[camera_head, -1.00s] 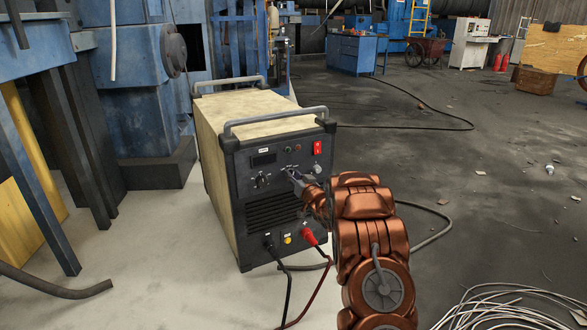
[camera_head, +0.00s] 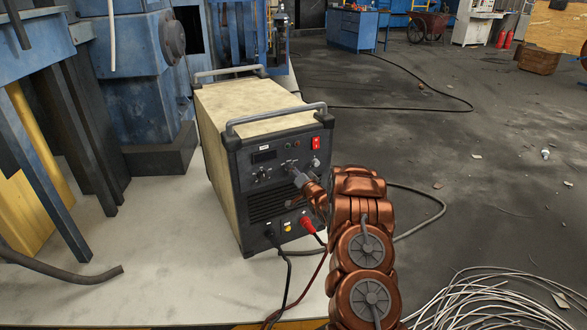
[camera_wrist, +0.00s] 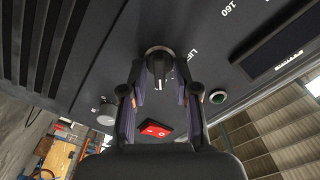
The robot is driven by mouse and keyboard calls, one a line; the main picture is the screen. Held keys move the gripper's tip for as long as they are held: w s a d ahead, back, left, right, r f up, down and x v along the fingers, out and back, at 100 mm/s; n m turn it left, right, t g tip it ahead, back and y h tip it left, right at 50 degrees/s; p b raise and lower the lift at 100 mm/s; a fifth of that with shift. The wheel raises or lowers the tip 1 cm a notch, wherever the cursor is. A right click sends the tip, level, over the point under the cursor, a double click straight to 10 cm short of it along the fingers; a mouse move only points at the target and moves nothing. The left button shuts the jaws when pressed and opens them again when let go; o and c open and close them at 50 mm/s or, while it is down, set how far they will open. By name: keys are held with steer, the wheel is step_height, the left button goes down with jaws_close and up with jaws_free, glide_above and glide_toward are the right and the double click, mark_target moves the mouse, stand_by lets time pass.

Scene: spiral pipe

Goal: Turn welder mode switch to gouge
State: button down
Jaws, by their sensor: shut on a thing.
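The welder (camera_head: 216,172) stands on a pale floor slab in the head view, its dark front panel turned toward me. My gripper (camera_head: 293,170) is at the middle right of that panel and hides the switch there. In the wrist view a black mode switch knob (camera_wrist: 158,66) with a pale pointer mark and a metal ring sits between my fingers. My gripper (camera_wrist: 160,84) is shut on this knob from both sides. Lettering beginning "LI" is beside it, partly hidden; no gouge label is readable.
The red power switch (camera_head: 316,143) and a grey knob (camera_head: 315,162) are close to my gripper. Another dial (camera_head: 263,174) is to its left. Cables hang from the panel's lower sockets. Coiled wire (camera_head: 500,295) lies at lower right; the floor beyond is mostly open.

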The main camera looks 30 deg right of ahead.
stand_by(0.4)
steer(key=c, duration=1.2)
jaws_free()
steer(key=shift+s, duration=0.15)
steer(key=shift+s+a, duration=0.15)
steer(key=shift+s, duration=1.8)
steer(key=shift+s+a, duration=0.15)
steer(key=shift+s, duration=1.8)
steer(key=shift+s+a, duration=0.15)
steer(key=shift+s, duration=1.8)
